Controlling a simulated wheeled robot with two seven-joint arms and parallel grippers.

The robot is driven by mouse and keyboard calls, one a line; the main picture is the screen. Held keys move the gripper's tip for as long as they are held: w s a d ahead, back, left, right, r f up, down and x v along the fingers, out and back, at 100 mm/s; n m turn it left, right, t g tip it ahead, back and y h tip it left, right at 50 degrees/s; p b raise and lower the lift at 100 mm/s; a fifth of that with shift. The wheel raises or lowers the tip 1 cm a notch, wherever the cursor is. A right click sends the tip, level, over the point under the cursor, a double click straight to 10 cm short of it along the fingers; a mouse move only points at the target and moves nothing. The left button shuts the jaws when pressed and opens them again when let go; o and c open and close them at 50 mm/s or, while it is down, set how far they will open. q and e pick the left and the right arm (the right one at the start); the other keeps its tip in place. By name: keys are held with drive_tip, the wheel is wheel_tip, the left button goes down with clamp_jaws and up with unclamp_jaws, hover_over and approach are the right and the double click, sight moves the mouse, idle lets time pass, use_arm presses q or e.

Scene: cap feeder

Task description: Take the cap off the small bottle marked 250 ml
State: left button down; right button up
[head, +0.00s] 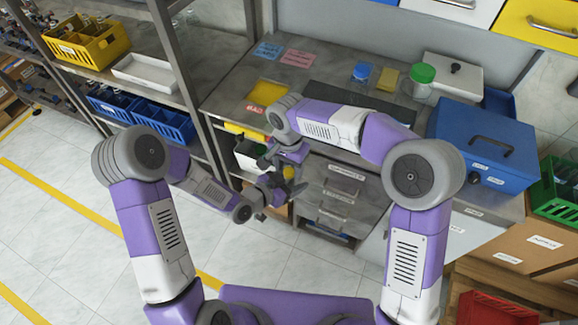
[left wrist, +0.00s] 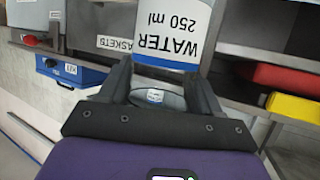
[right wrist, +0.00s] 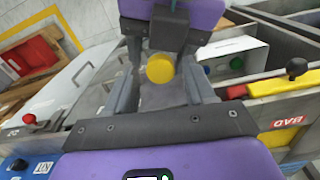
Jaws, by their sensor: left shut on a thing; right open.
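The small bottle (left wrist: 172,35), labelled WATER 250 ml, is held between the fingers of my left gripper (left wrist: 160,75) in the left wrist view. Its label reads upside down there. In the right wrist view, its round yellow cap (right wrist: 160,67) lies between the spread fingers of my right gripper (right wrist: 162,82), with gaps at the sides. My left gripper shows behind the cap. In the head view, my right gripper (head: 285,162) and left gripper (head: 272,188) are close together in front of the bench; the bottle is mostly hidden there.
The bench (head: 228,95) behind carries a blue-capped bottle (head: 361,72), a green-lidded jar (head: 423,75) and a blue case (head: 485,140). Shelves with a yellow basket (head: 90,45) and blue baskets (head: 150,120) stand at left. The floor (head: 60,220) at left is clear.

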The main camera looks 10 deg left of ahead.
wheel_tip(320, 180, up, 4)
drive_tip(key=shift+r, duration=0.15)
wheel_tip(320, 180, up, 3)
drive_tip(key=m, duration=0.3)
wheel_tip(320, 180, down, 8)
drive_tip(key=shift+r, duration=0.15)
idle(0.3)
clamp_jaws()
idle(0.4)
